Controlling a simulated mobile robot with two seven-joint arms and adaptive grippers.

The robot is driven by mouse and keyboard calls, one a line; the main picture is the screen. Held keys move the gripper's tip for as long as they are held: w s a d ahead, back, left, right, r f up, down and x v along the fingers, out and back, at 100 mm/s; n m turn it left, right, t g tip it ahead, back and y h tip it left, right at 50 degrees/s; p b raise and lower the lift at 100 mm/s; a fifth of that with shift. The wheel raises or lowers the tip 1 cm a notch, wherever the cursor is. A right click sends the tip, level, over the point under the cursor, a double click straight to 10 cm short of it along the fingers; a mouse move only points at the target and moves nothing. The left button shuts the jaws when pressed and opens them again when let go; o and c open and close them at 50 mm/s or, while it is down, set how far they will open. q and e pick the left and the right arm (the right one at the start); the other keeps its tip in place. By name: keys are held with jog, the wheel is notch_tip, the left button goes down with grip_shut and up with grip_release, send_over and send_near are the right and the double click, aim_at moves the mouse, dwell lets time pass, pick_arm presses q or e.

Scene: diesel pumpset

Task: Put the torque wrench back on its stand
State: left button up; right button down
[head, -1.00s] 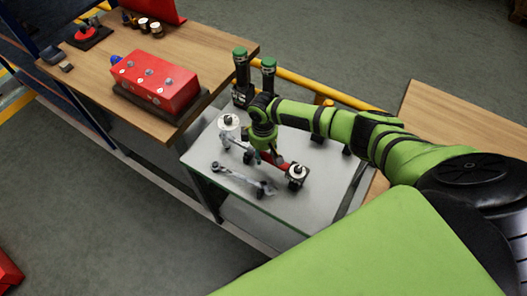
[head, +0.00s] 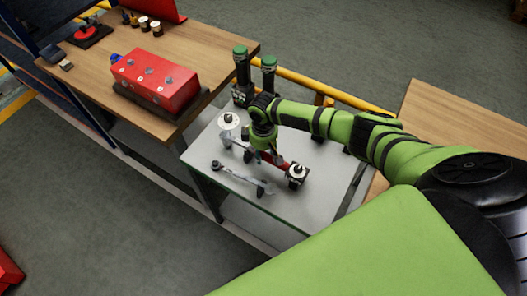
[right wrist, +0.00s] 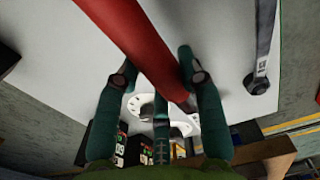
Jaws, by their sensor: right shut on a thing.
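The torque wrench has a red handle (head: 275,158) and a pale shaft (head: 238,142). In the head view it spans the grey table between two dark blocks with round pale tops. My right gripper (head: 262,156) is over the wrench. In the right wrist view the red handle (right wrist: 140,45) runs between the fingers of my right gripper (right wrist: 158,82), which is shut on it. Small dark supports show near the wrench, but I cannot tell which form its stand, or whether the wrench touches them. My left gripper is not in view.
A silver spanner (head: 238,178) lies in front of the wrench; its end also shows in the right wrist view (right wrist: 262,60). Two green-topped dark cylinders (head: 241,72) stand behind. A red block (head: 155,80) sits on the wooden bench (head: 205,48) at left.

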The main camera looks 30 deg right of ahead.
jog(key=shift+f+b, duration=0.45)
jog(key=shift+f, duration=0.2)
jog(key=c, duration=0.7)
grip_release()
notch_tip(320, 180, up, 12)
jog(key=shift+r, duration=0.1)
